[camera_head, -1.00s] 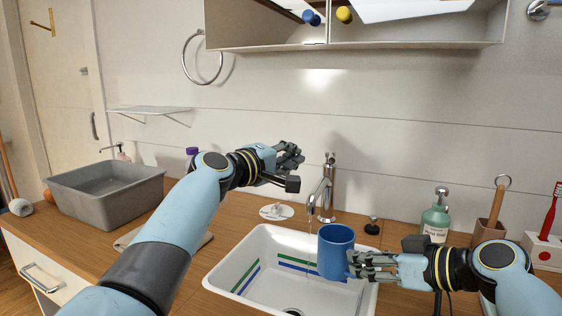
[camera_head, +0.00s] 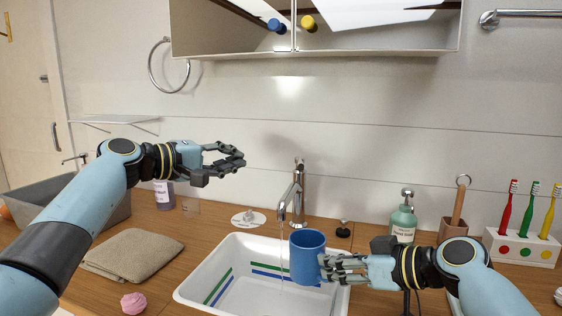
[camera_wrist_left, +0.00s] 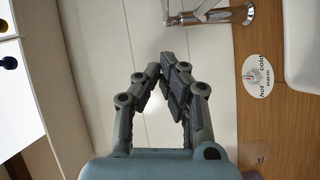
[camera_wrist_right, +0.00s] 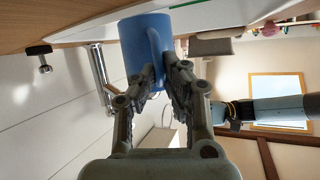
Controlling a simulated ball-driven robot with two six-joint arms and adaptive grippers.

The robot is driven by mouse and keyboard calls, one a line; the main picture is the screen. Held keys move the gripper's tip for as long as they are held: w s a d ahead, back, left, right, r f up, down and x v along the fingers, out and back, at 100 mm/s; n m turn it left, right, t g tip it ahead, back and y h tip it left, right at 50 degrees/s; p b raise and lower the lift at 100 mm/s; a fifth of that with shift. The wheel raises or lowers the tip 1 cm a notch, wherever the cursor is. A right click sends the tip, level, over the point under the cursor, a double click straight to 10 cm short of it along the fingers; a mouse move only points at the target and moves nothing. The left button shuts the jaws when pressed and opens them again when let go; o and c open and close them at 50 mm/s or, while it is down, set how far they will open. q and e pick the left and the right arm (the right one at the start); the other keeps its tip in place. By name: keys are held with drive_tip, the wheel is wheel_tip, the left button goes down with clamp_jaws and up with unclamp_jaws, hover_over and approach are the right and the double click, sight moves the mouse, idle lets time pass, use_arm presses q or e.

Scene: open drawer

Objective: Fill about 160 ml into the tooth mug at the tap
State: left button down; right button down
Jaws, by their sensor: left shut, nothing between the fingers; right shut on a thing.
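The blue tooth mug (camera_head: 308,258) is upright over the sink, and my right gripper (camera_head: 325,268) is shut on its right side. The mug also shows in the right wrist view (camera_wrist_right: 140,45). The chrome tap (camera_head: 299,190) stands behind the sink (camera_head: 190,293). A thin stream of water (camera_head: 282,262) falls from its spout, just left of the mug and into the sink. My left gripper (camera_head: 240,160) is shut and empty, up and left of the tap. A round hot/cold/warm label (camera_wrist_left: 258,76) lies on the counter by the tap.
A soap bottle (camera_head: 403,221), a brush holder (camera_head: 453,228) and a toothbrush stand (camera_head: 520,248) are at the right. A folded towel (camera_head: 130,256), a pink item (camera_head: 134,302) and a grey tub (camera_head: 115,213) are at the left.

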sight(301, 163)
use_arm(q)
drive_tip(key=shift+w+d+f, duration=0.35)
drive_tip(key=shift+w+d, duration=0.6)
drive_tip(key=shift+d, duration=0.8)
drive_tip(key=shift+w+d+f, duration=0.4)
drive_tip(key=shift+w+d, duration=0.5)
drive_tip(key=shift+d, duration=0.9)
drive_tip(key=shift+w+d+f, duration=0.35)
drive_tip(key=shift+w+d, duration=0.6)
drive_tip(key=shift+d, duration=0.8)
drive_tip(key=shift+s+d, duration=0.2)
drive_tip(key=shift+d, duration=0.25)
drive_tip(key=shift+s+d, duration=0.25)
drive_tip(key=shift+d, duration=0.3)
drive_tip(key=shift+s+d, duration=0.15)
drive_tip(key=shift+d, duration=0.9)
drive_tip(key=shift+w+d, duration=0.15)
drive_tip(key=shift+d, duration=0.75)
drive_tip(key=shift+w+d, duration=0.15)
drive_tip(key=shift+d, duration=0.85)
